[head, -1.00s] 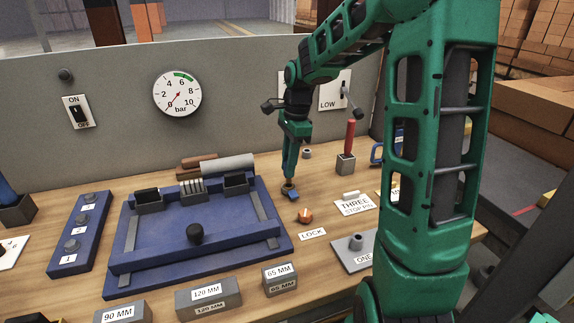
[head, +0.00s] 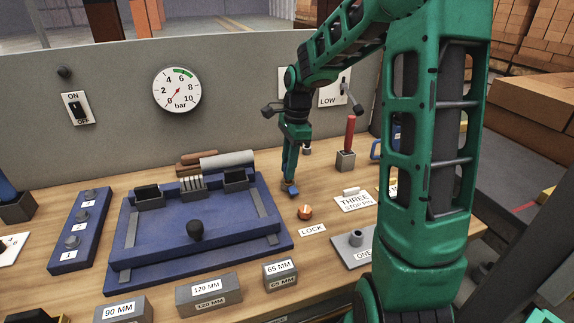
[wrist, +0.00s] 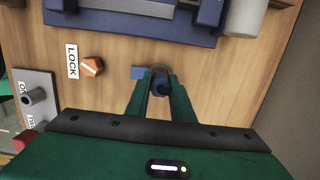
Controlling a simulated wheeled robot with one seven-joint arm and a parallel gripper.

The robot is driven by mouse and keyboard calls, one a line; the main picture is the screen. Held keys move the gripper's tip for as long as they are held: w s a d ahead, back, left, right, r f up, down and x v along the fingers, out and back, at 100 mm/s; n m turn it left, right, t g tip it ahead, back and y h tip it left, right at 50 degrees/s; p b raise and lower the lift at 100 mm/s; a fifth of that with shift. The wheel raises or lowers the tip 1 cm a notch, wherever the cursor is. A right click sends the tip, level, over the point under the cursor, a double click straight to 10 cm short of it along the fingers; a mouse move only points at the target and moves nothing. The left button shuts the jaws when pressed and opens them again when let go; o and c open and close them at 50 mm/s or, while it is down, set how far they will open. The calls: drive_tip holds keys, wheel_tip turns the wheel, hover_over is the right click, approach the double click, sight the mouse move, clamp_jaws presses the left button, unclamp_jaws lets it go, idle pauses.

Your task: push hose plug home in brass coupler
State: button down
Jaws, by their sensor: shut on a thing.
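My gripper (head: 290,186) points straight down and is low over the bench, right of the blue fixture. In the wrist view its fingers (wrist: 161,92) are shut on a dark blue rounded piece, which I take to be the hose plug (wrist: 160,87). A dark round rim (wrist: 160,69) shows just beyond the fingertips. A flat blue piece (wrist: 139,72) lies at the left of the tips and also shows in the head view (head: 292,192). The brass coupler is not clearly visible; the fingers cover that spot. I cannot tell how deep the plug sits.
An orange hexagonal knob (head: 304,212) with a LOCK label (head: 312,229) is close by in front. The blue fixture (head: 250,250) stands to the left.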

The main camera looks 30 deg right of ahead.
drive_tip(key=shift+f, duration=0.65)
drive_tip(key=c, duration=1)
unclamp_jaws()
drive_tip(key=shift+c, duration=0.2)
drive_tip(key=shift+r, duration=3)
